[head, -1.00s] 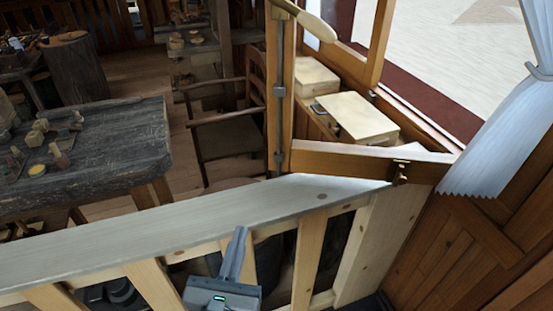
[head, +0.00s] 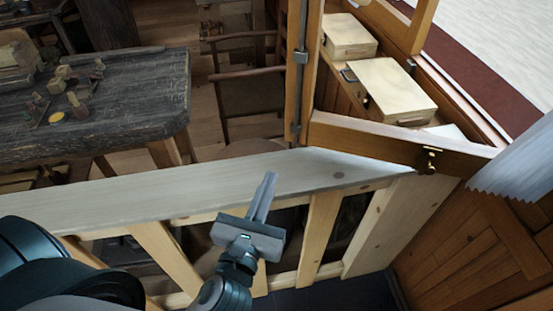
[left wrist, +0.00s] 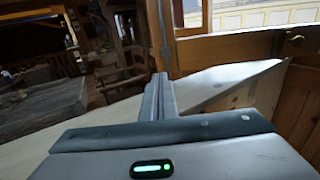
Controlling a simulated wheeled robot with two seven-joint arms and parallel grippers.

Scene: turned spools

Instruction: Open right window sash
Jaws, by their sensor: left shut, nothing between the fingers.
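The window sash (head: 400,146) is a brown wooden frame at the upper right of the head view. Its bottom rail slants away from the outer frame, and a brass fitting (head: 430,160) sits near the rail's right end. Its left upright (head: 304,70) carries a grey metal rod; the top is cut off. The upright also shows in the left wrist view (left wrist: 158,30). My left gripper (head: 269,182) is shut and empty, fingers pointing up, over the pale railing and below and left of the sash, not touching it. My right gripper is not in view.
A pale wooden railing (head: 200,187) with slats crosses in front of the sash. Pale boxes (head: 393,88) stand behind the sash. A dark workbench (head: 140,105) with small items and a chair (head: 250,90) are at the left.

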